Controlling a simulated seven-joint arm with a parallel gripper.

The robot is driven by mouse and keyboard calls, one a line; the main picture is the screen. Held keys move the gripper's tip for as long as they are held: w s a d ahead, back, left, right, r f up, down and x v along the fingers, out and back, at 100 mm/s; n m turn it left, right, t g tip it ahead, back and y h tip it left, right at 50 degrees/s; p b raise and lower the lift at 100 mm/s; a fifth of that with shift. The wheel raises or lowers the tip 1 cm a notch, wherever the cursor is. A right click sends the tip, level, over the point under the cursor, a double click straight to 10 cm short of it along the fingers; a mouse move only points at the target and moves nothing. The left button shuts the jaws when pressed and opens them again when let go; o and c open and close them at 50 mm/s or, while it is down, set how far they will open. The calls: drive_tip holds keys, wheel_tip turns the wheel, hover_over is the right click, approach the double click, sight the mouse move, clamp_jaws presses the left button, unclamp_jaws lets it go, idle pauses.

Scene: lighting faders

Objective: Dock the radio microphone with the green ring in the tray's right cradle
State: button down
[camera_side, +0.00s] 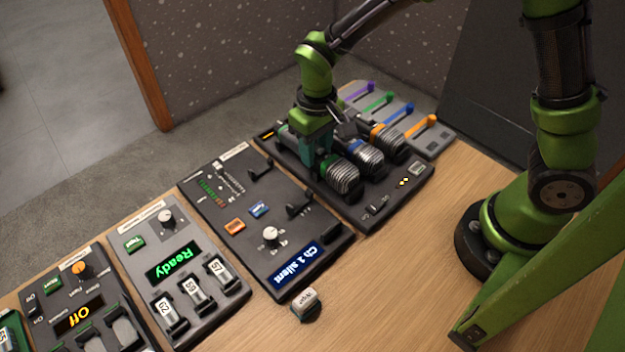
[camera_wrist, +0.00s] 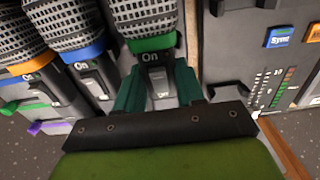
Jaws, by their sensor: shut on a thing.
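The microphone with the green ring (camera_side: 343,176) lies along the dark tray (camera_side: 412,190), at the left end of a row of three in the side view. Its grey mesh head points toward the front. In the wrist view its green ring (camera_wrist: 152,43) and switch marked On show at top centre. My gripper (camera_side: 318,158) is shut on its body behind the ring, with teal fingers (camera_wrist: 160,88) on both sides. The blue-ringed microphone (camera_side: 367,158) and orange-ringed microphone (camera_side: 390,141) lie beside it. The cradle under the green-ringed one is hidden, so I cannot tell whether it is fully seated.
A fader panel (camera_side: 437,143) with coloured levers stands behind the tray. Left of the tray is a mixer panel (camera_side: 232,198) with raised faders and a Ch 1 silent display. A Ready panel (camera_side: 137,262) stands further left. Bare wooden table (camera_side: 400,265) lies in front.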

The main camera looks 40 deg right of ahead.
drive_tip(key=shift+f, duration=0.45)
idle(0.6)
drive_tip(key=c, duration=0.6)
unclamp_jaws()
drive_tip(key=shift+c, duration=0.3)
drive_tip(key=c, duration=0.4)
drive_tip(key=shift+o, duration=0.2)
drive_tip(key=shift+r, duration=3.05)
